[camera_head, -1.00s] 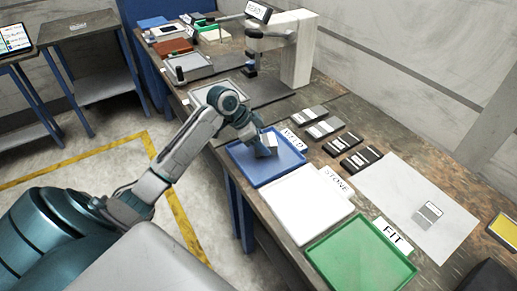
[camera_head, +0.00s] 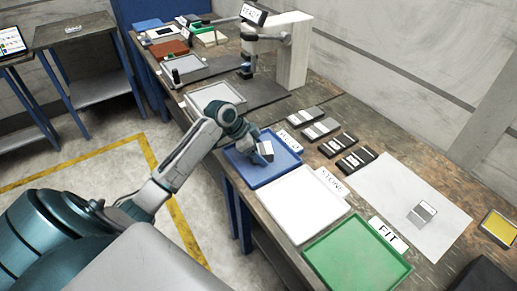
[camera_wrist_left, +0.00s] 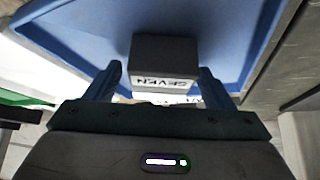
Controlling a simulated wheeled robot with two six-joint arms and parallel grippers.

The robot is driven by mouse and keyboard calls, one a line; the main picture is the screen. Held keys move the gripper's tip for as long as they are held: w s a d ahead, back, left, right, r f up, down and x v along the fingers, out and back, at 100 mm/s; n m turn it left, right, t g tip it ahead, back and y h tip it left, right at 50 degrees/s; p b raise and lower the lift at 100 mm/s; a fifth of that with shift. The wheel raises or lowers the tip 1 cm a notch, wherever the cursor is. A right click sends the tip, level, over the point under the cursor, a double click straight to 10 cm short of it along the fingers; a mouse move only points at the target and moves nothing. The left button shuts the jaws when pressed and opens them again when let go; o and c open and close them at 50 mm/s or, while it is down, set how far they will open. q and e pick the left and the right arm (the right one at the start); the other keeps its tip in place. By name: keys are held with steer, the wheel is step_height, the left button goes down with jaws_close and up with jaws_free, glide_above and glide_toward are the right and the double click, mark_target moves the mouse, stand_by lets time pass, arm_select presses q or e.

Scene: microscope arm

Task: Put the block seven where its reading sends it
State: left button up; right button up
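The block seven (camera_wrist_left: 164,62) is a dark grey block with a white "SEVEN" label; in the head view it is a grey block (camera_head: 265,150) at the blue tray (camera_head: 284,173). My left gripper (camera_head: 256,149) is over that tray. In the left wrist view its two fingers (camera_wrist_left: 160,78) stand apart either side of the block, with a visible gap at the left finger. The right side looks very close. Whether the block rests fully on the tray floor is hard to tell. A white tray (camera_head: 300,205) and a green tray (camera_head: 358,255) stand nearer. My right gripper is not visible.
Cards stand by the trays: "STONE" (camera_head: 331,182), "FIT" (camera_head: 388,236) and a partly hidden one (camera_head: 289,141) by the blue tray. Several dark blocks (camera_head: 338,145) lie behind. A microscope arm (camera_head: 293,50) stands farther back.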

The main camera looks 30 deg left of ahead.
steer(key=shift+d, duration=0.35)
arm_select(q)
steer(key=shift+s+a+r, duration=0.15)
steer(key=shift+a+r, duration=0.1)
steer(key=shift+r, duration=0.2)
steer(key=b+v, duration=0.2)
steer(key=v, duration=0.9)
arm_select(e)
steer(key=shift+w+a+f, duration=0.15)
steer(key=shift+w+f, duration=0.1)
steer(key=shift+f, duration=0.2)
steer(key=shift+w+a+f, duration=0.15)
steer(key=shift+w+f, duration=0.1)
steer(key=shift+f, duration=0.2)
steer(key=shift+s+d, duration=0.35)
arm_select(q)
steer(key=shift+s, duration=0.1)
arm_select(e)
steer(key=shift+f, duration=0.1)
